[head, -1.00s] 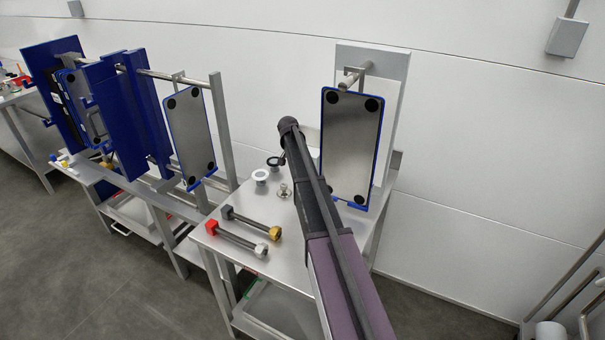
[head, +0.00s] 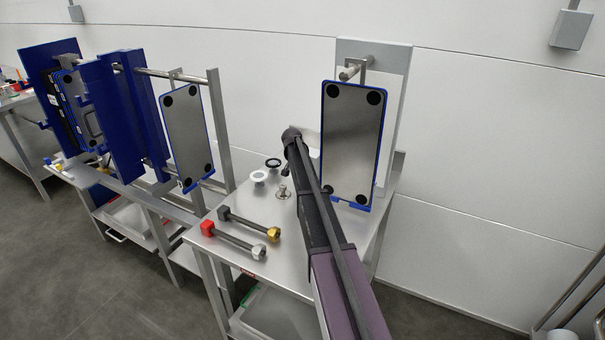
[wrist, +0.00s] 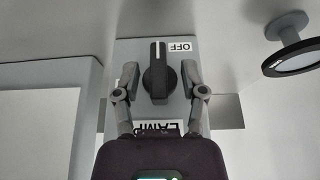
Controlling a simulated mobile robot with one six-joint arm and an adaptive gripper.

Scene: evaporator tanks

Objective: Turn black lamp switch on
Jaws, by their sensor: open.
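The black lamp switch (wrist: 158,75) is a rotary knob on a grey panel (wrist: 125,55) in the wrist view. A white line on its grip points to the top of the picture, and an OFF label (wrist: 180,46) is beside it at upper right. A LAMP label (wrist: 157,130), upside down and partly covered, shows below the knob. My gripper (wrist: 159,75) is open, with one finger on each side of the knob and a visible gap on both sides. In the head view my arm hides the switch, and the gripper end (head: 291,135) is over the table.
The steel table (head: 215,255) carries red-ended and dark-ended pipes (head: 235,240), a white round fitting (head: 258,177) and a metal fitting (head: 283,192). A blue-edged plate (head: 352,145) hangs right of my arm. A round fitting (wrist: 292,55) shows at right in the wrist view.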

